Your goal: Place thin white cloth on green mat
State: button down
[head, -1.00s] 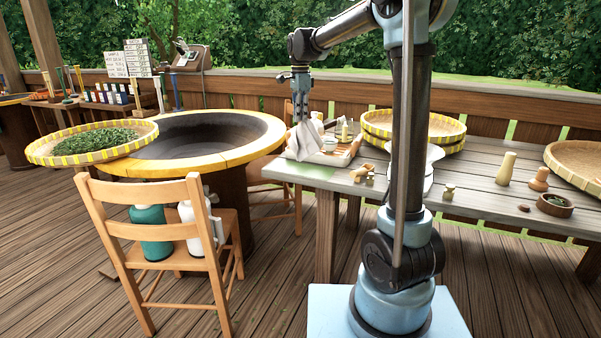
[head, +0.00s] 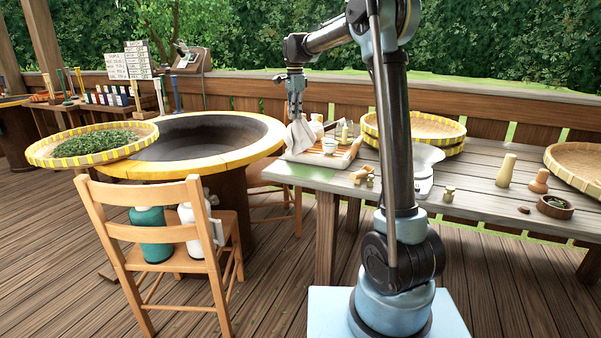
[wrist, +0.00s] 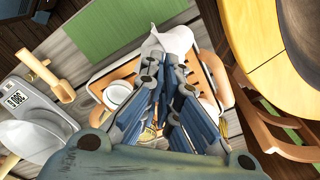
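The thin white cloth (head: 300,136) hangs bunched from my gripper (head: 295,112) in the head view, above the left end of the long table. In the wrist view, the cloth (wrist: 173,38) shows beyond the fingers of my gripper (wrist: 160,112), which look closed on it; the exact pinch point is hidden. The green mat (wrist: 112,24) lies flat on the table in the wrist view, to the left of the cloth. In the head view only a sliver of the mat (head: 300,169) shows near the table's left end.
A wooden tray (wrist: 97,83) with a white cup (wrist: 117,95) lies below my gripper. A scale (wrist: 28,105) and wooden tools stand to its left in the wrist view. The round yellow-rimmed pan stove (head: 233,153) and a chair (head: 140,232) are left of the table.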

jog(key=w+a, duration=0.1)
jog(key=w, duration=0.3)
jog(key=s+f, duration=0.4)
jog(key=f, duration=0.2)
jog(key=s+d+f, duration=0.3)
jog(key=s+f, duration=0.3)
jog(key=s, duration=0.2)
jog(key=s+d+f, duration=0.3)
jog(key=s+f, duration=0.2)
jog(key=s, duration=0.4)
jog(key=shift+f, duration=0.4)
jog(key=c, duration=1.4)
grip_release()
jog(key=shift+d+r, duration=0.1)
